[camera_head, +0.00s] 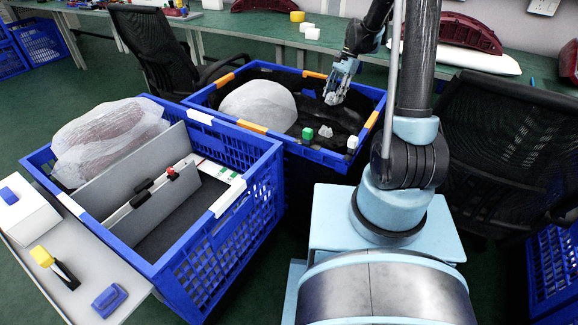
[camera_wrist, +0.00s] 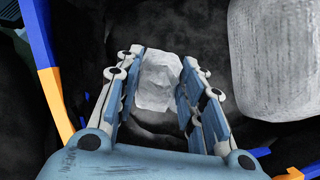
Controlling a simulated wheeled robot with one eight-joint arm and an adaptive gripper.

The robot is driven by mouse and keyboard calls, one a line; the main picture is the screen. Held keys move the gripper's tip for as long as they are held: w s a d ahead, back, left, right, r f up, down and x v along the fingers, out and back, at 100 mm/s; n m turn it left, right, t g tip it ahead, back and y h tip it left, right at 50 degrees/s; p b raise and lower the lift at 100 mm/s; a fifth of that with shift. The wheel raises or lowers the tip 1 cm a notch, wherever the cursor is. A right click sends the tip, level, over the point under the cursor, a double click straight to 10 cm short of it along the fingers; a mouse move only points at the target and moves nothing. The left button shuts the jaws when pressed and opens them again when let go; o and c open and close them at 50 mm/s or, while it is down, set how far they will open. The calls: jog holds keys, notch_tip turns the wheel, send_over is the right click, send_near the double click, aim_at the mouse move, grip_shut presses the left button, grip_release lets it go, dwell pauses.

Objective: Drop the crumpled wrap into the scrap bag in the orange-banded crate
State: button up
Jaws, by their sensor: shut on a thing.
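My gripper (camera_head: 341,84) is shut on a crumpled whitish wrap (camera_head: 332,99). It hangs over the right part of the orange-banded crate (camera_head: 251,127). In the wrist view the wrap (camera_wrist: 157,84) sits between the two fingers, with dark bag folds behind it. The black scrap bag (camera_head: 338,125) lines this crate. A large pale wrapped bundle (camera_head: 258,104) lies in the crate to the left of my gripper, and it shows at upper right in the wrist view (camera_wrist: 275,60). How high the wrap is above the bag is hard to tell.
A white-banded blue crate (camera_head: 225,245) with grey dividers and a wrapped part stands at front left. Office chairs (camera_head: 154,45) stand behind and at right.

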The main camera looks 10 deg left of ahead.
jog(key=shift+w+d+f, duration=0.1)
jog(key=shift+w+f, duration=0.05)
jog(key=shift+f, duration=2.8)
jog(key=o, duration=0.8)
jog(key=shift+o, duration=0.2)
jog(key=v, duration=1.1)
jog(key=shift+r, duration=0.45)
